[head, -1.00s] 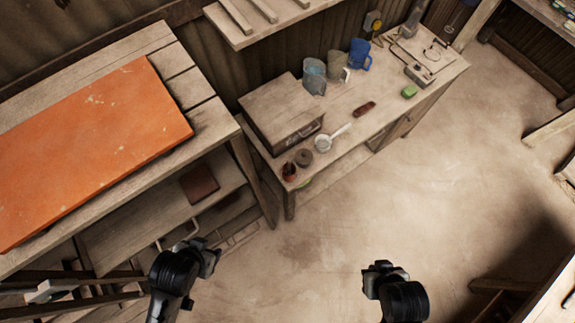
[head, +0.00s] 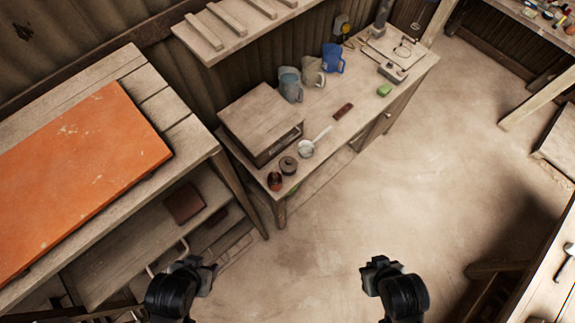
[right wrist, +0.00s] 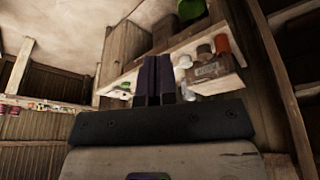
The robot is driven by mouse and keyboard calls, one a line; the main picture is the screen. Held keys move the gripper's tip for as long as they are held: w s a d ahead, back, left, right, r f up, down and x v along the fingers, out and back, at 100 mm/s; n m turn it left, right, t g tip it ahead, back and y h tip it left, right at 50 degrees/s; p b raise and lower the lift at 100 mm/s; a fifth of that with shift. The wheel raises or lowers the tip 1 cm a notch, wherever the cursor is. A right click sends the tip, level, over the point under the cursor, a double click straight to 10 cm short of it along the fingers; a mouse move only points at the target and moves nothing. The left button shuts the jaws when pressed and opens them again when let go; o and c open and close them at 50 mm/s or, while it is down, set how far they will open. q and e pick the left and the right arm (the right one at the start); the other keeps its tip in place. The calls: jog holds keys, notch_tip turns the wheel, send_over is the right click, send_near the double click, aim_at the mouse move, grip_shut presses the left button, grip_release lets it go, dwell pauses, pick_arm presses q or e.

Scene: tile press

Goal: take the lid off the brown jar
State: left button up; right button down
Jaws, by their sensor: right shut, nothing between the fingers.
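A small round dark brown pot (head: 289,165), with what looks like a lid and knob, stands on the wooden bench's near left end. Beside it, closer to the corner, is a smaller reddish-brown container (head: 275,181) with a dark top. I cannot tell for sure which is the brown jar. My right gripper (head: 373,268) is shut and empty over the floor, well apart from the bench. In the right wrist view its fingers (right wrist: 160,80) are together. My left gripper (head: 207,272) is at lower left, far from both containers; its jaws are too unclear to read.
On the bench (head: 325,140) are a wooden box (head: 262,120), a white ladle-like pan (head: 307,148), a brown block (head: 343,111), a blue mug (head: 333,58) and a green block (head: 384,90). An orange slab (head: 75,175) lies on the left table. The middle floor is clear.

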jog(key=c, duration=1.8)
grip_release()
jog(key=shift+c, duration=0.2)
jog(key=o, duration=1)
jog(key=shift+d, duration=0.1)
